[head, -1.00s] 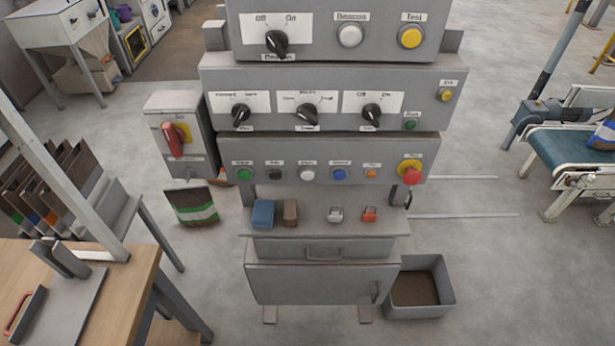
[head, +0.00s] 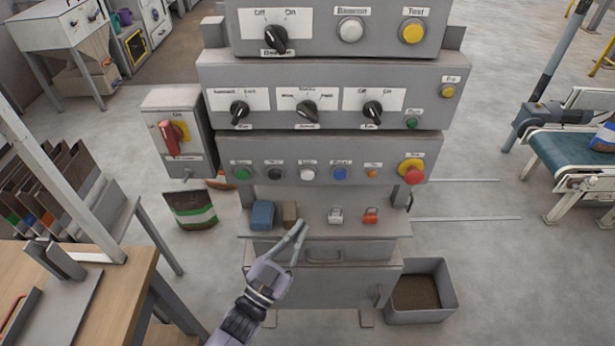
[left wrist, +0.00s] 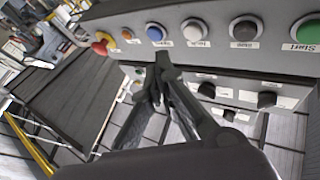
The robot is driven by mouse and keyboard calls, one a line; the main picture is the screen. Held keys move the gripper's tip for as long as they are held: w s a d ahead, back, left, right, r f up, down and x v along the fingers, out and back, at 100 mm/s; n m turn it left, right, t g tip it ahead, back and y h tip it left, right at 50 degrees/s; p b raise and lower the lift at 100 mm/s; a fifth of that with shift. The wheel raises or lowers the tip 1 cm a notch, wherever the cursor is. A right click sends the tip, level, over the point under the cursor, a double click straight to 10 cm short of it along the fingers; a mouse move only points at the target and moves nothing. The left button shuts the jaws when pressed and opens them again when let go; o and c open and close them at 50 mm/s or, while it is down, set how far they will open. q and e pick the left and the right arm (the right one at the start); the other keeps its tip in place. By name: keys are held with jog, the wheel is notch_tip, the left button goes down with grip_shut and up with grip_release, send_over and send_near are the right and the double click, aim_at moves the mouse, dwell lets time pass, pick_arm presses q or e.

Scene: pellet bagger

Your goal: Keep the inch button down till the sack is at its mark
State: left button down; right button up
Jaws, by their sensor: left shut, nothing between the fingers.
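The white button (head: 307,174) sits mid-row on the lower panel, between the black and blue buttons. Its small label seems to read Inch, but is hard to read. In the left wrist view the white button (left wrist: 194,31) shows upside down. My left gripper (head: 302,225) is shut and empty, in front of the cabinet, showing below the button row in the head view. In the left wrist view its fingertips (left wrist: 161,60) show just beside the blue button (left wrist: 155,32), with no clear contact. A blue and white sack (head: 605,136) lies on the conveyor (head: 577,157), cut by the right edge. My right gripper is not in view.
A red emergency button (head: 413,176) is at the panel's right end. A shelf (head: 350,228) below holds small blocks and padlocks. A green and white sack (head: 190,208) stands on the floor at left. A bin (head: 420,315) stands at lower right. A wooden table (head: 120,285) is at left.

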aim_at(307, 175)
pick_arm(q)
jog(key=r, duration=0.1)
jog(key=s+r+h, duration=0.1)
jog(key=r, duration=0.1)
jog(key=d+r+m+h, duration=0.1)
jog(key=r, duration=0.1)
jog(key=shift+s+d+r+t, duration=0.1)
jog(key=shift+s+r+t, duration=0.1)
jog(key=shift+t, duration=0.1)
jog(key=shift+w, duration=0.1)
jog(key=w+b, duration=0.4)
jog(key=w, duration=0.4)
jog(key=shift+w, duration=0.4)
jog(key=shift+w, duration=0.15)
dwell(0.8)
jog(key=shift+w, duration=0.3)
